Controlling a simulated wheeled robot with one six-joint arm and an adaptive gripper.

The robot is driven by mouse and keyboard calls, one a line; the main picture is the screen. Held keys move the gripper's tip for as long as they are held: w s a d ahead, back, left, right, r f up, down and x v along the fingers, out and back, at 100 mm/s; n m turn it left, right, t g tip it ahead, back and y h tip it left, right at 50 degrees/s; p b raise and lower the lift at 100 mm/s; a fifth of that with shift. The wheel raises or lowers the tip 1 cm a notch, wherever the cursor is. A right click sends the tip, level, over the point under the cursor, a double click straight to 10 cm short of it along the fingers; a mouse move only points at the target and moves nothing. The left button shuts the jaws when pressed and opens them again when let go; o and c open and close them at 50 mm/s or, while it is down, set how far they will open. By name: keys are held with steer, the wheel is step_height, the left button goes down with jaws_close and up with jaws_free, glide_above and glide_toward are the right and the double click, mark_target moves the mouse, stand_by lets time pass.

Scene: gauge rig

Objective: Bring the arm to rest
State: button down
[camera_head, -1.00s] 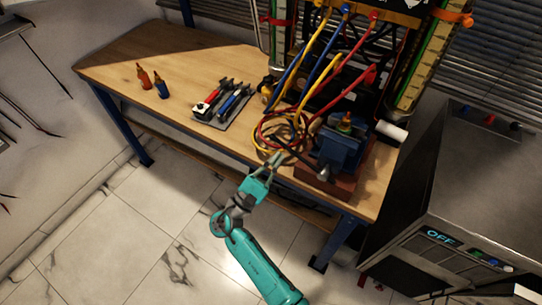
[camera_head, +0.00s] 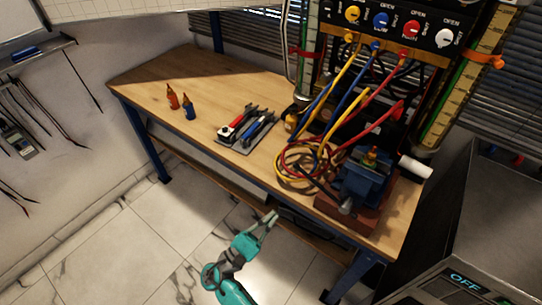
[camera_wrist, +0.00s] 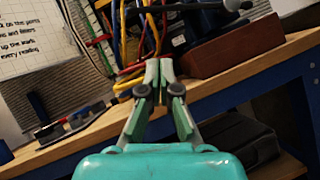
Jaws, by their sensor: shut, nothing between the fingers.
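My gripper (camera_head: 270,217) is in front of the workbench, off its front edge and over the floor. It points up toward the bench. In the wrist view its two fingers (camera_wrist: 159,68) are together at the tips, with nothing held between them. The teal arm drops out of the bottom of the head view. No part of my gripper appears to touch the bench.
The wooden bench (camera_head: 185,65) holds two small bottles (camera_head: 181,102), a tool tray (camera_head: 244,130), coiled hoses (camera_head: 300,160) and a blue vise (camera_head: 362,178). A gauge panel (camera_head: 390,22) stands behind. A metal cabinet marked OFF (camera_head: 490,215) is at right. Floor at left is clear.

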steer(key=s+d+f+n+y, duration=0.1)
steer(key=s+d+f+y, duration=0.1)
steer(key=d+f+y, duration=0.55)
steer(key=s+d+f+m+g+y, duration=0.35)
steer(key=s+d+f+y, duration=0.25)
steer(key=s+d+f, duration=0.85)
steer(key=s+a+r+m+y, duration=0.2)
steer(key=s+r+m+y, duration=0.15)
steer(key=s, duration=0.35)
steer(key=s+a+r+m+y, duration=0.2)
steer(key=s+a+r+m, duration=0.15)
steer(key=s, duration=0.45)
steer(key=s+r+m+t, duration=0.2)
steer(key=r+m, duration=0.3)
steer(key=r, duration=0.4)
steer(key=s+r+m+t, duration=0.2)
steer(key=r+m, duration=0.3)
steer(key=r, duration=0.5)
steer(key=shift+s+r+y, duration=0.25)
steer(key=shift+s+y, duration=0.05)
steer(key=shift+s, duration=0.2)
